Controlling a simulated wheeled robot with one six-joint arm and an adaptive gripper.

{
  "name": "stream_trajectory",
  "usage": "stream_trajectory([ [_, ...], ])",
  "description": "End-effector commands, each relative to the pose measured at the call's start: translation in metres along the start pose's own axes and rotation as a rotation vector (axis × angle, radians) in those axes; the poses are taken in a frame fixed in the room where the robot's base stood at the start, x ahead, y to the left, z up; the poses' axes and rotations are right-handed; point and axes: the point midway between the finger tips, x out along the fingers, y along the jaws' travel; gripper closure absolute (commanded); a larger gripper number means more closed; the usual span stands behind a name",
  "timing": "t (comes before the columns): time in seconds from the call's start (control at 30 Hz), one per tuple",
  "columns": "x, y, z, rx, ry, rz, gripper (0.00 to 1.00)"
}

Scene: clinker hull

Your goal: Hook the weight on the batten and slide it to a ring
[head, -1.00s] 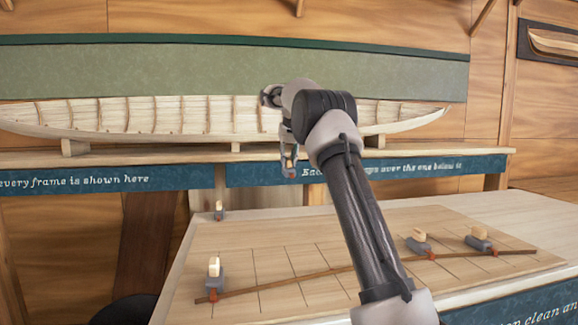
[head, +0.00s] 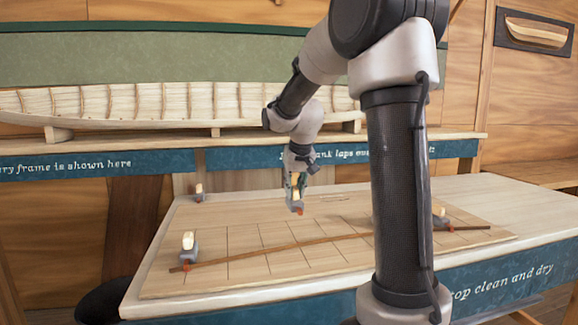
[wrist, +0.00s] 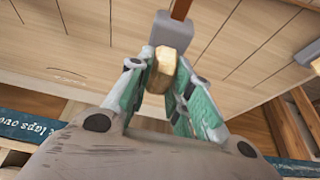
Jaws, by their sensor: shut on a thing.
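My gripper (head: 296,184) is shut on a weight (head: 297,197), a grey block with a pale wooden knob and a red-brown tip. In the wrist view the green fingers pinch its knob (wrist: 163,68), the grey body (wrist: 170,32) pointing away. The weight appears above the board, behind the batten (head: 270,249), a thin brown strip running slantwise across it. Another weight (head: 188,246) stands at the batten's left end and one (head: 440,219) near its right end. A further weight (head: 199,194) stands at the back left corner. No ring can be made out clearly.
The gridded board (head: 220,225) lies on a pale bench (head: 150,290). My arm hides part of the batten and board at right. Behind stand a planked hull model (head: 130,103) and a shelf with blue lettered panels (head: 90,165). The board's middle is mostly clear.

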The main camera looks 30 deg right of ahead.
Motion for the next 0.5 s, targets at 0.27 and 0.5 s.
stream_trajectory([
  [0.27,0.014,-0.001,0.001,0.010,0.002,0.003,1.00],
  [0.5,0.033,-0.001,0.009,0.013,0.001,0.003,1.00],
])
